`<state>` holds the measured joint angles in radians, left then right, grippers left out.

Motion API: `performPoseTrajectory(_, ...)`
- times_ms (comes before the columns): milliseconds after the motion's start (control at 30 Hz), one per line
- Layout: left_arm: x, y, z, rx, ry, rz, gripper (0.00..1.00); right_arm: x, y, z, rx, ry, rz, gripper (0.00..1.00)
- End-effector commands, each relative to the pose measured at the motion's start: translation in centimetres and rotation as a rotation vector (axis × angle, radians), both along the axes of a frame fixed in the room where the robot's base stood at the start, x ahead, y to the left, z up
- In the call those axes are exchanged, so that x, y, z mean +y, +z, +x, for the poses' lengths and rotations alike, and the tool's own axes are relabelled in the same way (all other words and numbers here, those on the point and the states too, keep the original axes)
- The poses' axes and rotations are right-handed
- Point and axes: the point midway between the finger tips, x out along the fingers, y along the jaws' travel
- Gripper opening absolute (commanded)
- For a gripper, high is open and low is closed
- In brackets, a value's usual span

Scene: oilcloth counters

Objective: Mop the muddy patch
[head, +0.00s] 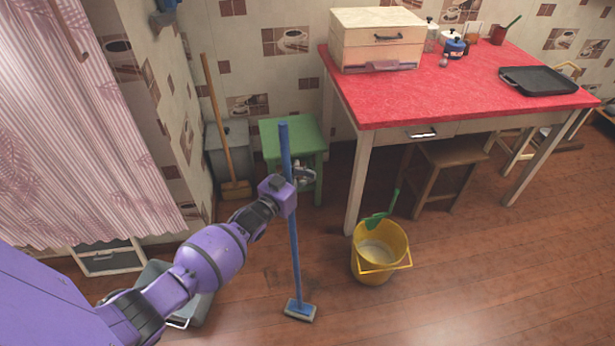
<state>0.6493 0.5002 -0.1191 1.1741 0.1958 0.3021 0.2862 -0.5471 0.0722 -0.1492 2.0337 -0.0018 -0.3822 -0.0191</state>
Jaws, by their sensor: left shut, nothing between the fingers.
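A blue mop (293,235) stands nearly upright, its flat head (299,310) down at the wooden floor. My left gripper (305,174) is at the upper part of the handle, beside the green stool. Its fingers are partly hidden by the handle and look shut, with nothing seen between them. I cannot tell whether they touch the handle. A faint dark stain (273,281) on the floor, left of the mop's lower handle, may be the muddy patch. My right gripper is not in view.
A yellow bucket (368,268) with a green brush in it stands right of the mop. A red-topped table (470,85) stands behind it. A green stool (292,136) and a wooden-handled broom (219,120) are at the wall. The floor at front right is clear.

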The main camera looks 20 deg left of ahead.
Motion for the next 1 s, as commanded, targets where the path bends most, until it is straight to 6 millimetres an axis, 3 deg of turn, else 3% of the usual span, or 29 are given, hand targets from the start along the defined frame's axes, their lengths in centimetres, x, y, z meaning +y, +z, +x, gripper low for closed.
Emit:
performPoseTrajectory(367, 0.3, 0.0, 0.3, -0.001, -0.001, 0.007, 0.00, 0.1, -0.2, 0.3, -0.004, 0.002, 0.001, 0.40)
performPoseTrajectory(800, 2.5, 0.1, 3.6, -0.003, -0.001, 0.004, 0.00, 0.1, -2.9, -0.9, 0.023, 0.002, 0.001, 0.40)
performPoseTrajectory(1000, 2.6, 0.5, 3.8, -0.005, -0.001, 0.001, 0.00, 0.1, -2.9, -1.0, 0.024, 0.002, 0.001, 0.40)
